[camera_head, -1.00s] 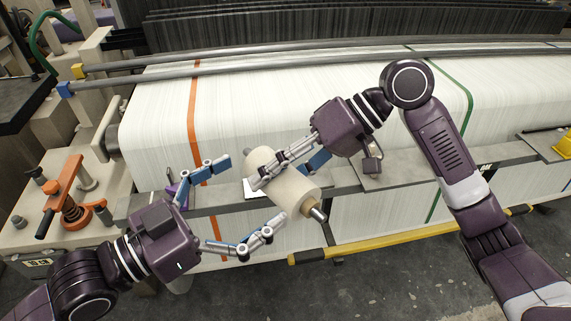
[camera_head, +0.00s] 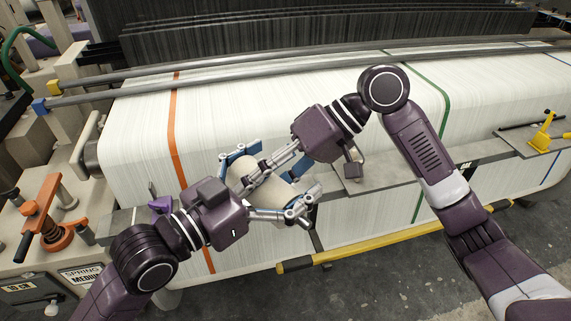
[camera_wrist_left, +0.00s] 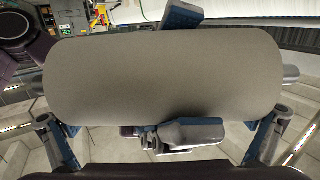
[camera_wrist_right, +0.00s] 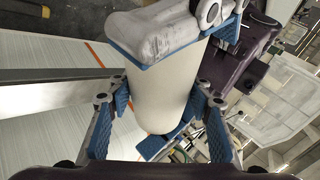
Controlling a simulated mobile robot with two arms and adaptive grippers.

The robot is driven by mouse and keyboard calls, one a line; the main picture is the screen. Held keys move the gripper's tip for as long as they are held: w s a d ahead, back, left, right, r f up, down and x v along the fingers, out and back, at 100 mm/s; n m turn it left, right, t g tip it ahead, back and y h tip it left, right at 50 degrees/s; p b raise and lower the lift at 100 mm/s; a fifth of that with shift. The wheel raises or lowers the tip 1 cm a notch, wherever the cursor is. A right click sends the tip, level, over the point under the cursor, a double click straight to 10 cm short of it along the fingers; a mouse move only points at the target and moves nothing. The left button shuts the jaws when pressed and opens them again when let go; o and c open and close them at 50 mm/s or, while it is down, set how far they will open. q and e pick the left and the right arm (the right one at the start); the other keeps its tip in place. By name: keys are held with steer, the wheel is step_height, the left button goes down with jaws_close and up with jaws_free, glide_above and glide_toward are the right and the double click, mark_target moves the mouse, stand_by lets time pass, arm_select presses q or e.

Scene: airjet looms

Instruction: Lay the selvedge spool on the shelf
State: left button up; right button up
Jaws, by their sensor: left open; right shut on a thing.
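The cream selvedge spool (camera_head: 272,193) is held tilted in the air in front of the loom. My right gripper (camera_head: 262,172) is shut on the spool's body from above; the spool also fills the middle of the right wrist view (camera_wrist_right: 160,95). My left gripper (camera_head: 281,180) is open, with its fingers on either side of the spool near its ends. In the left wrist view the spool (camera_wrist_left: 150,80) lies crosswise before the left fingers. Both grippers partly hide it in the head view. A grey shelf-like ledge (camera_head: 385,183) runs along the loom's front, right of the spool.
White cloth (camera_head: 300,100) with orange and green stripes covers the loom behind my grippers. A yellow bar (camera_head: 390,243) runs low in front. An orange lever (camera_head: 45,210) stands at the left, a yellow bracket (camera_head: 543,132) at the right. The two grippers are very close together.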

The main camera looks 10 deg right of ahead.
steer(key=shift+s+a, duration=0.15)
arm_select(q)
steer(key=shift+s+d, duration=0.1)
steer(key=c, duration=1)
arm_select(e)
steer(key=shift+a, duration=0.1)
arm_select(q)
steer(key=shift+r, duration=0.1)
steer(key=shift+c, duration=0.2)
arm_select(e)
steer(key=o, duration=1.1)
steer(key=shift+r, duration=0.1)
arm_select(q)
steer(key=shift+c, duration=0.9)
arm_select(e)
steer(key=shift+o, duration=2.6)
